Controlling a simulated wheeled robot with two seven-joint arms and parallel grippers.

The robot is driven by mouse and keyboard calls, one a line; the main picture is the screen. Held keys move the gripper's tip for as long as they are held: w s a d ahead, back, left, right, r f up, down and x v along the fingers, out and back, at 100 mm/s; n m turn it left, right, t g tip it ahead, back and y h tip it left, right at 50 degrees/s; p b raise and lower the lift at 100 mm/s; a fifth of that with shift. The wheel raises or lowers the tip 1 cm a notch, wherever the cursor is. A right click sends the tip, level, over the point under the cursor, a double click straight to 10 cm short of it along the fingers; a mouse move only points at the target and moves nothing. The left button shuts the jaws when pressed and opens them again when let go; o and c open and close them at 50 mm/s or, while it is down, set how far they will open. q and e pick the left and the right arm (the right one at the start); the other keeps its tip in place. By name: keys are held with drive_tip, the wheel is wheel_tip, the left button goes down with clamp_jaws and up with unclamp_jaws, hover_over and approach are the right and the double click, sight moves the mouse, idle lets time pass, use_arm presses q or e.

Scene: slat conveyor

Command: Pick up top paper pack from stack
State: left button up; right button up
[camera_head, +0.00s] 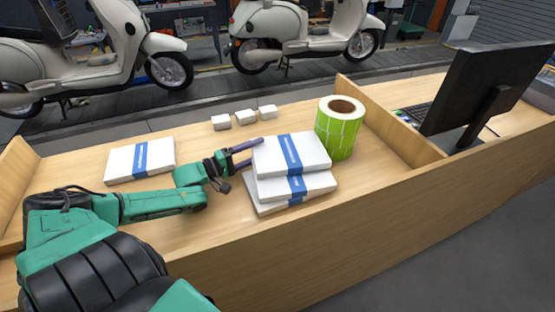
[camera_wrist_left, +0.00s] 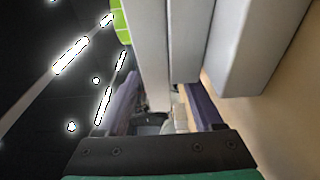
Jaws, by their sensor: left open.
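A stack of white paper packs with blue bands stands on the wooden counter. The top pack (camera_head: 290,155) lies slightly askew on the packs below (camera_head: 318,184). My left gripper (camera_head: 246,153) is at the left side of the stack, level with its upper part, fingers pointing at it. In the left wrist view the gripper (camera_wrist_left: 160,108) is open, one finger on each side of the top pack's edge (camera_wrist_left: 148,50). A lower pack (camera_wrist_left: 187,40) is close to the right finger; whether they touch I cannot tell. My right gripper is not in view.
A green label roll (camera_head: 340,128) stands just behind the stack. Several small white boxes (camera_head: 245,117) sit at the counter's back edge. Another banded pack (camera_head: 140,160) lies at left. A wooden divider (camera_head: 390,128) and a monitor (camera_head: 490,90) are at right.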

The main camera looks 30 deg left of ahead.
use_arm(q)
drive_tip(key=shift+w+d+r, duration=0.1)
drive_tip(key=shift+w+d, duration=0.25)
drive_tip(key=shift+w, duration=0.1)
drive_tip(key=shift+s, duration=0.1)
clamp_jaws()
idle(0.9)
drive_tip(key=shift+r, duration=0.15)
